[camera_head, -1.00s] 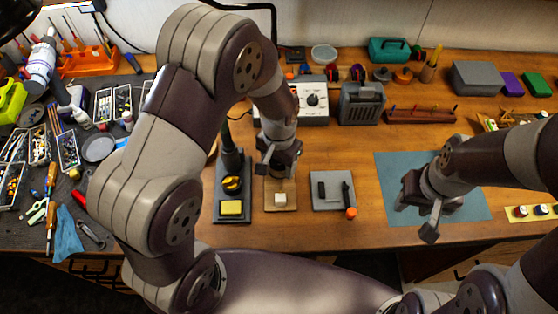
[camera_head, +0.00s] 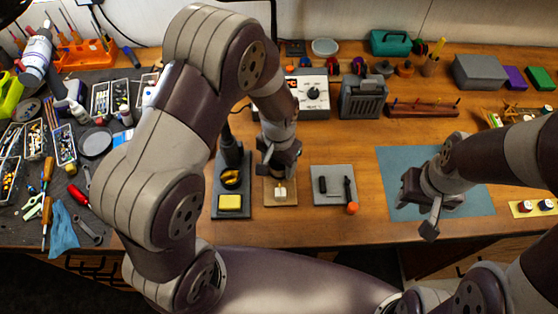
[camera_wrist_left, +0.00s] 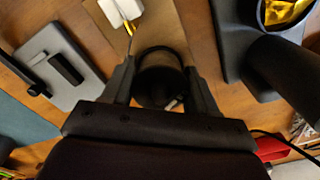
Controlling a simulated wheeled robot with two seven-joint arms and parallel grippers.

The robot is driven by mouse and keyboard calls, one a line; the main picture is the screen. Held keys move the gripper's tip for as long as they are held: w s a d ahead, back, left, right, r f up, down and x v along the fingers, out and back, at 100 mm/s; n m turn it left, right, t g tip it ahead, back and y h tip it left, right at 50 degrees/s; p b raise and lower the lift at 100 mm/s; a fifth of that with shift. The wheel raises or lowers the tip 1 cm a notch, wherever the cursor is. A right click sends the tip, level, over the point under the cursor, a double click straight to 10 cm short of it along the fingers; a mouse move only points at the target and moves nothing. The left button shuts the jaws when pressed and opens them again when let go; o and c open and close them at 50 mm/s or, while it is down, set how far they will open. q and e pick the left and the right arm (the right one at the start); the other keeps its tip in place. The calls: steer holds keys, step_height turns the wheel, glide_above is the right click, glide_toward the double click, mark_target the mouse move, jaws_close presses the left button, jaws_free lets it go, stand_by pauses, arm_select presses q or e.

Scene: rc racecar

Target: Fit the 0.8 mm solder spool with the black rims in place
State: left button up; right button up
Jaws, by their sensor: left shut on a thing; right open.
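My left gripper (camera_head: 279,170) is over a small wooden stand (camera_head: 288,200) with a white block (camera_head: 280,191) at its front. In the left wrist view the gripper (camera_wrist_left: 158,75) is shut on a dark round thing with a black rim (camera_wrist_left: 160,82), apparently the solder spool. Its label cannot be read, and the gripper hides most of it in the head view. Whether it touches the stand cannot be told. A thin strand (camera_wrist_left: 129,33) shows beside the white block in the wrist view. My right gripper (camera_head: 416,208) is open and empty over the blue-green mat (camera_head: 395,158).
A soldering iron stand with a yellow sponge (camera_head: 230,202) is close left of the wooden stand. A grey plate (camera_head: 333,171) with black parts and an orange-ended tool lies to its right. Spools (camera_head: 359,67) and a grey box (camera_head: 361,98) are behind.

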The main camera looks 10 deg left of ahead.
arm_select(q)
steer(key=shift+f, duration=0.1)
steer(key=o, duration=1.5)
steer(key=shift+o, duration=0.2)
step_height(320, 180, up, 9)
steer(key=p, duration=0.8)
